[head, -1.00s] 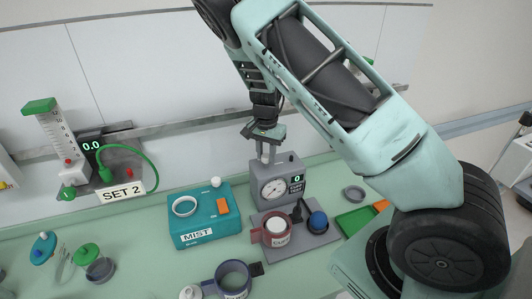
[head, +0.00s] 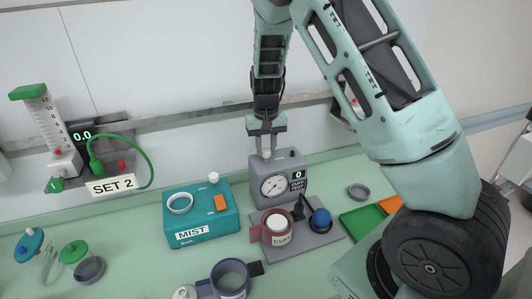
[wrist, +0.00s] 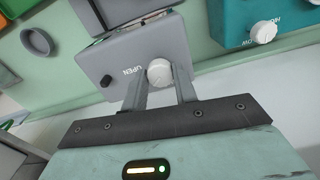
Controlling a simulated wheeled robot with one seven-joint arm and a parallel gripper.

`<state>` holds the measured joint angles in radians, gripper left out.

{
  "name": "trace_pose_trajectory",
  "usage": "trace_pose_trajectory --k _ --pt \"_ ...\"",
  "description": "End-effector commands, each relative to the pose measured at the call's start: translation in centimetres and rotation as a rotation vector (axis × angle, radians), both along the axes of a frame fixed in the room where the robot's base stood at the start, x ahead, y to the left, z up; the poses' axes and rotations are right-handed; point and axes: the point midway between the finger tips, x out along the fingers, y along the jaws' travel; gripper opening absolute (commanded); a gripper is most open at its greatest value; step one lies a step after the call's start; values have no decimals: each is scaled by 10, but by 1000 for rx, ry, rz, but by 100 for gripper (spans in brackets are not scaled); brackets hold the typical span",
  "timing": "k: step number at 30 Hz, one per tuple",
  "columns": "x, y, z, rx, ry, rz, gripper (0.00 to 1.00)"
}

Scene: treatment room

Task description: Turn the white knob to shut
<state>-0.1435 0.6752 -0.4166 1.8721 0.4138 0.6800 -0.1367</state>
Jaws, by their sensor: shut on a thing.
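The white knob (wrist: 160,73) sits on top of the grey gauge box (head: 277,187). My gripper (wrist: 160,77) points down at the box and is shut on the knob, one finger on each side of it. In the head view my gripper (head: 266,151) stands upright above the rear of the box, with only a little of the knob showing between the fingertips. The word OPEN is printed beside the knob in the wrist view. The knob's pointer, if it has one, cannot be made out. The box's display reads 0.
The teal MIST box (head: 201,228) with its own white knob (head: 214,177) stands to the left. A red cup (head: 257,233) and a blue bulb (head: 320,219) are in front of the gauge box. The wall rail (head: 190,131) runs close behind.

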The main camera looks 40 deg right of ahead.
Motion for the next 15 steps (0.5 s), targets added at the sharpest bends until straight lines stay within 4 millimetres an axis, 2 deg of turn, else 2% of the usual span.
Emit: trace_pose_trajectory --k 15 --pt "2 -2 -1 -3 -6 485 6"
